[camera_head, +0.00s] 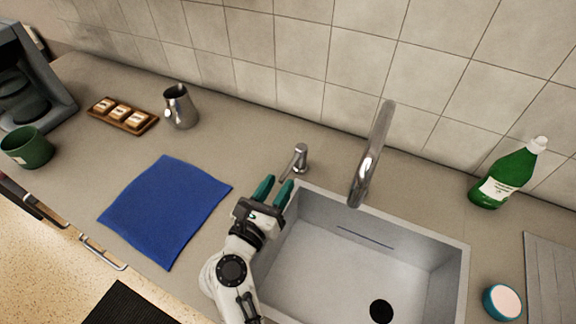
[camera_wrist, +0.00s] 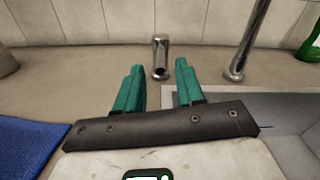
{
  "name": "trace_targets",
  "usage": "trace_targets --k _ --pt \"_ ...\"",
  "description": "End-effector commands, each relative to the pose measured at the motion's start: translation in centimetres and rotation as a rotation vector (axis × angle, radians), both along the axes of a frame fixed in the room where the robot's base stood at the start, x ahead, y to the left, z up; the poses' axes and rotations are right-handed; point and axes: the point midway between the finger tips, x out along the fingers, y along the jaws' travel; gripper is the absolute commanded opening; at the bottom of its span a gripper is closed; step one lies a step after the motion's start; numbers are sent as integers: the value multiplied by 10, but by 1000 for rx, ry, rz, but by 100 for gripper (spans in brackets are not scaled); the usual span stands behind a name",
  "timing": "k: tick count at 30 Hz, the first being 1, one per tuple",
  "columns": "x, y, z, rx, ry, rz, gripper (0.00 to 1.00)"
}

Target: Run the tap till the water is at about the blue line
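The tap's curved metal spout (camera_head: 372,155) rises behind the sink (camera_head: 455,270) and leans over its back rim. It also shows in the wrist view (camera_wrist: 248,42). A short metal tap handle (camera_head: 299,158) stands on the counter left of the spout. The thin blue line (camera_head: 365,236) runs along the sink's inner back wall. No stream or water surface shows. A black disc (camera_head: 381,311) lies on the sink floor; I cannot tell whether it is open or plugged. My gripper (camera_head: 277,188) is open and empty, its green fingers pointing at the handle (camera_wrist: 160,56), apart from it.
A blue cloth (camera_head: 166,208) lies left of my arm. A metal jug (camera_head: 181,106), a wooden tray (camera_head: 122,115) and a green mug (camera_head: 27,147) stand further left. A green bottle (camera_head: 508,175) and a blue-rimmed round item (camera_head: 502,301) are right of the sink. The tiled wall bounds the back.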

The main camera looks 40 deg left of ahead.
Motion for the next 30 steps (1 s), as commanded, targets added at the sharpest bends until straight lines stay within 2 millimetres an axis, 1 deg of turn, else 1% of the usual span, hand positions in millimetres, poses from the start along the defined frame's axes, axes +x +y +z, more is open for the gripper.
trace_targets --k 1,3,6,9,15,22,23,30 --pt "11 2 2 0 1 -2 38" --pt "22 6 2 -1 -1 -2 38" --pt "37 9 1 -1 -1 -2 38" --pt "48 12 1 -1 -1 -1 38" --pt "57 14 0 -2 -1 0 38" --pt "58 14 0 -2 -1 0 38" --pt "58 14 0 -2 -1 0 37" --pt "57 14 0 -2 -1 0 14"
